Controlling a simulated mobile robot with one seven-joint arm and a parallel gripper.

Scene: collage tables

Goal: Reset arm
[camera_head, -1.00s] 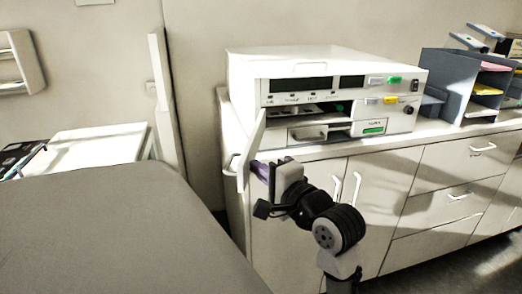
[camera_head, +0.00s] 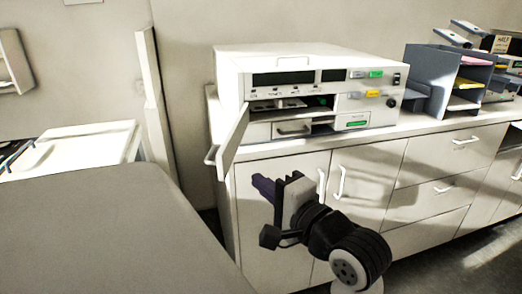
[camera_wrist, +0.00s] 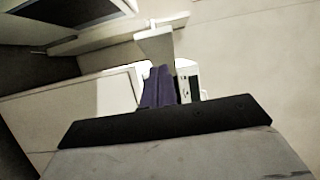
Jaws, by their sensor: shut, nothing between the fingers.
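My gripper (camera_head: 264,187) is in front of the white cabinet, below the counter top, with its purple fingers pointing left and up. The fingers are together and hold nothing. They also show in the wrist view (camera_wrist: 160,88), side by side and pressed close. The fingers are apart from the white machine on the counter and from its open door flap.
A white machine (camera_head: 290,60) stands on the counter; its front flap (camera_head: 232,138) hangs open at the left. The cabinet (camera_head: 360,165) has doors and drawers with handles. A grey-topped surface (camera_head: 110,230) fills the lower left. A dark organizer (camera_head: 425,75) stands at right.

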